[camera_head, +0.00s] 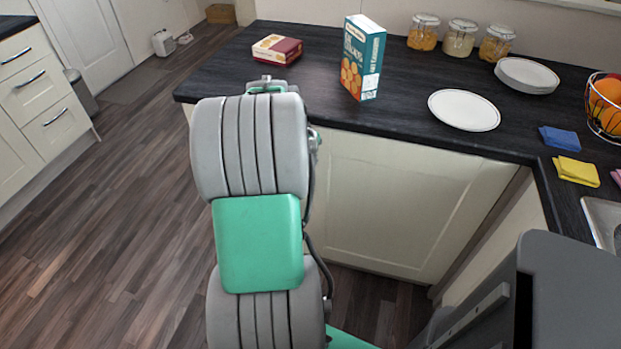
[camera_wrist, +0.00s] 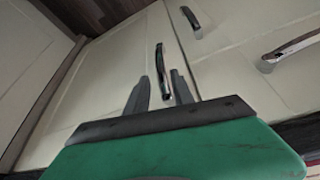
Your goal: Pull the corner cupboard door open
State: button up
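The cream corner cupboard door (camera_head: 390,200) is under the dark worktop in the head view and looks closed. Its left part is hidden behind my arm, and no handle shows there. In the wrist view, a cream door panel (camera_wrist: 105,65) has a dark metal bar handle (camera_wrist: 161,70) by its right edge; I take this to be the same door. My gripper (camera_wrist: 160,84) is open in the wrist view, with its two fingers apart on either side of the handle's near end. I cannot tell whether they touch it. My gripper is hidden in the head view.
More cream fronts with metal handles (camera_wrist: 290,48) lie to the right in the wrist view. The worktop (camera_head: 320,95) carries a cracker box (camera_head: 362,60), a red box (camera_head: 277,48), plates (camera_head: 464,110) and jars. Wooden floor (camera_head: 130,200) is clear at left.

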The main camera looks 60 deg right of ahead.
jog(key=x, duration=0.7)
jog(key=shift+c, duration=0.6)
grip_shut()
dwell(0.6)
